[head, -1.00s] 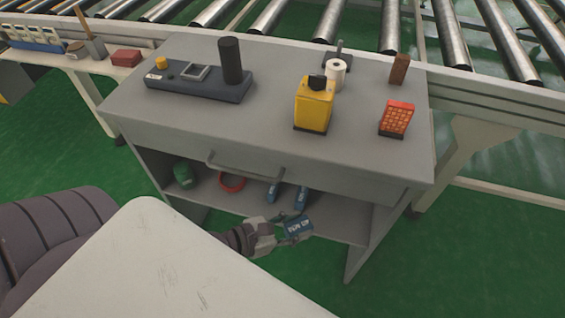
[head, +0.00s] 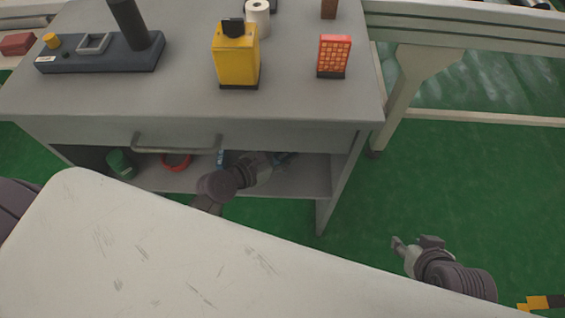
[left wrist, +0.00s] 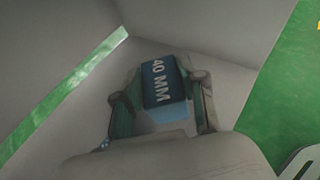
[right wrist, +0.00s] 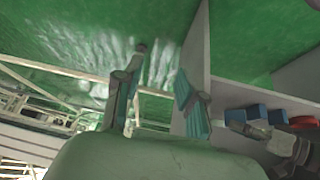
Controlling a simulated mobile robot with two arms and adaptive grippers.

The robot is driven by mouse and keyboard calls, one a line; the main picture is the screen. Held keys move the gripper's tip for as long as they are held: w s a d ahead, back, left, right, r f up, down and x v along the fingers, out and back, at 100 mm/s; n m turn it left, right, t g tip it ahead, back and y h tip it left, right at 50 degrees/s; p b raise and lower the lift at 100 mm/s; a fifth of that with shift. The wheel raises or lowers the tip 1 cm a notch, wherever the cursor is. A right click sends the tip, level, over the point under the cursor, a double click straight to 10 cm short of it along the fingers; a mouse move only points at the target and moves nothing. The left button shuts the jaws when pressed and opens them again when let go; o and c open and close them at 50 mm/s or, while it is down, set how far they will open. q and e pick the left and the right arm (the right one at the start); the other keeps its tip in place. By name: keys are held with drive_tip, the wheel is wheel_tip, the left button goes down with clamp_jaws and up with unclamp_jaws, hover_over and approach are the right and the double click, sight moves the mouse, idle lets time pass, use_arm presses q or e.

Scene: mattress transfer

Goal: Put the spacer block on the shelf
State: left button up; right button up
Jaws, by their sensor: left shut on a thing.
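The spacer block (left wrist: 163,80) is dark blue with "40 MM" on its face and a lighter blue end. In the left wrist view it sits between the two fingers of my left gripper (left wrist: 160,92), which is shut on it. In the head view my left gripper (head: 278,161) reaches under the cabinet top into the space over the shelf (head: 313,178); the block is mostly hidden there. I cannot tell whether it touches the shelf. My right gripper (head: 398,245) is over the floor right of the cabinet. In the right wrist view its fingers (right wrist: 160,65) are apart and empty.
On the shelf are a green item (head: 121,164), a red ring (head: 176,161) and a blue block (head: 220,158). A drawer handle (head: 177,142) juts out above. A large pale mattress-like panel (head: 150,260) fills the foreground.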

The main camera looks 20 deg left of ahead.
use_arm(q)
drive_tip(key=shift+f, duration=0.25)
drive_tip(key=shift+s+f+b, duration=0.1)
drive_tip(key=shift+f+b, duration=0.6)
drive_tip(key=shift+f, duration=0.2)
drive_tip(key=shift+f+b, duration=0.5)
drive_tip(key=shift+f, duration=0.3)
use_arm(e)
drive_tip(key=w+a+r+t+y, duration=0.2)
drive_tip(key=w+a+r+t, duration=0.1)
drive_tip(key=w+r+t, duration=0.4)
drive_tip(key=shift+w+a+r, duration=0.25)
drive_tip(key=shift+w+a, duration=0.05)
drive_tip(key=shift+w, duration=0.9)
use_arm(q)
drive_tip(key=shift+f, duration=0.1)
drive_tip(key=o, duration=1.2)
use_arm(e)
drive_tip(key=shift+r, duration=0.1)
